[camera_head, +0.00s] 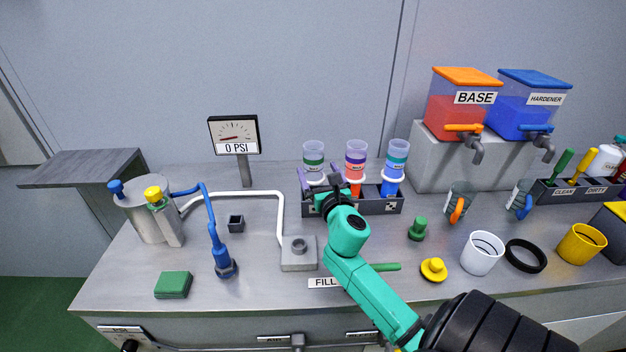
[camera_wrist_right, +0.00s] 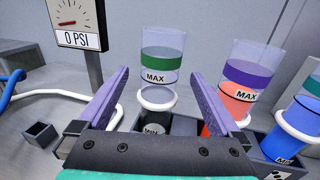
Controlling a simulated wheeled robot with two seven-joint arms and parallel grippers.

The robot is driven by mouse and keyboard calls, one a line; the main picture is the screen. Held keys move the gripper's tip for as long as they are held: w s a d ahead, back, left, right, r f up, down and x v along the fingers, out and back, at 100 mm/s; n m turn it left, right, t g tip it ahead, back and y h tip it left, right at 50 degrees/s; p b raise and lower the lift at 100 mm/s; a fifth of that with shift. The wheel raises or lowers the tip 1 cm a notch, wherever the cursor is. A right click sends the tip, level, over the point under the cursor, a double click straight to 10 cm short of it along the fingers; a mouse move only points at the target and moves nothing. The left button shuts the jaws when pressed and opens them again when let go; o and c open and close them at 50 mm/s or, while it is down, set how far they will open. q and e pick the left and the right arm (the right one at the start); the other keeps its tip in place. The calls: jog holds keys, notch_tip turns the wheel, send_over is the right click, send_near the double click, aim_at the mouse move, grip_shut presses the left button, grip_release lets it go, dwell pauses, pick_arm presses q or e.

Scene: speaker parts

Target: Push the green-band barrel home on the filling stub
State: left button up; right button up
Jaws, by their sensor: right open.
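The green-band barrel (camera_head: 313,157) is a clear upright cylinder with a green band, standing in the leftmost place of the dark rack (camera_head: 382,206). It also shows in the right wrist view (camera_wrist_right: 162,50), above a white collar. My right gripper (camera_head: 321,178) is open, its purple fingers pointing at this barrel. In the wrist view the fingers (camera_wrist_right: 160,78) spread either side of the barrel's lower part; I see no contact. The filling stub (camera_head: 299,244) is a short grey round fitting on a block, left of the rack, with nothing on it. My left gripper is out of view.
A gauge (camera_head: 234,134) reads 0 PSI behind. A white tube (camera_head: 262,193) runs to the stub block.

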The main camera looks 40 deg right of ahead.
jog(key=x, duration=0.8)
jog(key=shift+f, duration=0.1)
jog(key=shift+s, duration=0.2)
jog(key=c, duration=0.8)
grip_shut()
